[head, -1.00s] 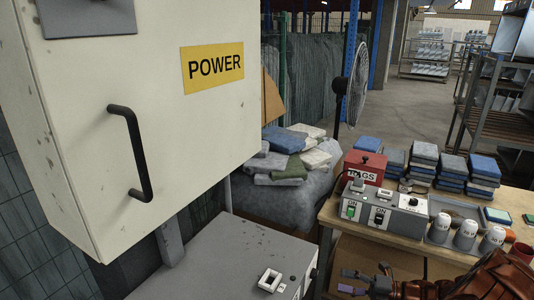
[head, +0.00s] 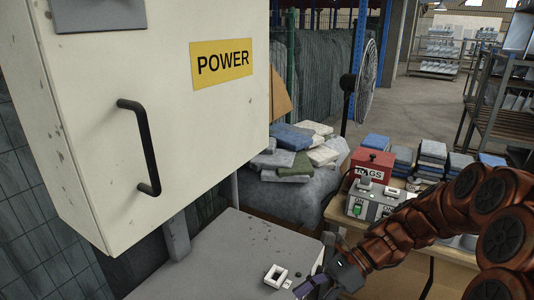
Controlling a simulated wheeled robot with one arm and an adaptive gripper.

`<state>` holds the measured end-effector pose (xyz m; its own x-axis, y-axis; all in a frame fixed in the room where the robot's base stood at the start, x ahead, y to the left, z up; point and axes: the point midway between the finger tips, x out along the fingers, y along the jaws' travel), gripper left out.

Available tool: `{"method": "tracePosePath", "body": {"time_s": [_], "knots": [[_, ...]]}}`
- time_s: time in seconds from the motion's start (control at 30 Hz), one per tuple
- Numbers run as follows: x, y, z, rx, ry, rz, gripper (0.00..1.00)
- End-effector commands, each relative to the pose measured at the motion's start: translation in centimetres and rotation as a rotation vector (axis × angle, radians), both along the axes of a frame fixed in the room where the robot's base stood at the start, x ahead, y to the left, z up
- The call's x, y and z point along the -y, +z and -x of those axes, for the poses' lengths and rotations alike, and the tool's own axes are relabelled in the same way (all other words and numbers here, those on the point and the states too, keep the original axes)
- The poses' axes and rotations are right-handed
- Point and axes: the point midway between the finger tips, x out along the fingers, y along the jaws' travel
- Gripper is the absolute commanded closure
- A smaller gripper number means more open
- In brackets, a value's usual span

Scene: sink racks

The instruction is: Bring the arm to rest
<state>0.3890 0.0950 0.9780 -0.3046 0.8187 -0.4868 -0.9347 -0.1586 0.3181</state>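My gripper (head: 317,266) is at the lower middle of the head view, at the right edge of a grey box top. Its two fingers are spread apart with nothing visible between them, so it is open and empty. My reddish-brown arm (head: 430,215) reaches in from the right and covers much of the workbench. The gripper is right of a small white square frame (head: 276,276) on the grey box (head: 215,255).
A cream POWER cabinet (head: 160,110) with a black handle (head: 140,148) fills the left. A red RAGS box (head: 371,164) and a grey switch box (head: 366,205) stand on the bench. Folded cloths (head: 295,150) are piled behind. Open floor (head: 415,110) lies beyond.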

Motion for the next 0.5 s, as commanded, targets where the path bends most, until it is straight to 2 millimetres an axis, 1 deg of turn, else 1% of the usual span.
{"method": "tracePosePath", "body": {"time_s": [0.03, 0.2, 0.37, 0.5], "knots": [[-0.3, 0.5, 1.1, 0.055, 0.055, 0.02, 0.38], [-0.5, 1.2, 4.6, 0.226, 0.241, 0.077, 0.38], [0.0, 1.6, 7.6, 0.379, 0.42, 0.131, 0.38], [0.8, 1.8, 10.1, 0.502, 0.582, 0.177, 0.38]]}}
